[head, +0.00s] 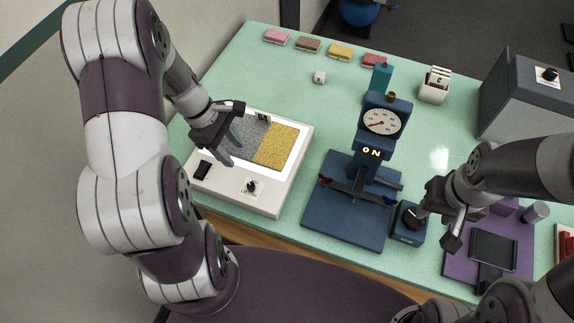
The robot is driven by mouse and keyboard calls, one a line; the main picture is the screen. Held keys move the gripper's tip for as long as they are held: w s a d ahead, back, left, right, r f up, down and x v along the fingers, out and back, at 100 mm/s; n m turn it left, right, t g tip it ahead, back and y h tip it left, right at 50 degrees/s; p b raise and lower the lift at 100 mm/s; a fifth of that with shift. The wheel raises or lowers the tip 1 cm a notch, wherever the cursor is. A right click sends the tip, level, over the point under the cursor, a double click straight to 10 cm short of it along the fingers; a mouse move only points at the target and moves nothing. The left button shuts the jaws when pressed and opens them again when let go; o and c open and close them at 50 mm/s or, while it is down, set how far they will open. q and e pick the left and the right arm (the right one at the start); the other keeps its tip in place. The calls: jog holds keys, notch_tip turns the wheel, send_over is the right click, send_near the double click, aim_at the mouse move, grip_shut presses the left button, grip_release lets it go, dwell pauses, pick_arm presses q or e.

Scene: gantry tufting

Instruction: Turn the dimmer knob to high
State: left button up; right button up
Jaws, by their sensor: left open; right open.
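A white light box (272,203) stands at the left of the green table, with a lit panel on top. A black knob (251,187) sits on a small pale label at its front, and I take it for the dimmer knob; its setting is too small to read. A black rocker switch (202,169) is to its left. My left gripper (233,134) is open above the panel's left part, behind the knob and apart from it. My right gripper (433,228) is open beside a small blue block (407,237) with a dark top part, far right of the light box.
Grey and yellow sheets (276,147) lie on the panel. A blue dial press (343,222) reading "ON" stands mid-table. A grey box (520,100) with another black knob (548,74) is at the right. A purple tray (458,262) lies front right. Several colored blocks line the back.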

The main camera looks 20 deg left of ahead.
aim_at(251, 184)
pick_arm(q)
jog(key=x, duration=0.7)
jog(key=s+p+x, duration=0.1)
jog(key=x, duration=0.3)
jog(key=shift+a+f, duration=0.2)
jog(key=shift+a, duration=0.05)
jog(key=shift+s+f, duration=0.2)
jog(key=shift+f, duration=0.15)
jog(key=shift+s+a+f, duration=0.15)
jog(key=shift+s, duration=0.05)
jog(key=shift+w, duration=0.15)
jog(key=shift+c, duration=0.8)
grip_shut()
pick_arm(e)
jog(key=shift+s+a+r, duration=0.5)
jog(key=shift+a+r, duration=0.2)
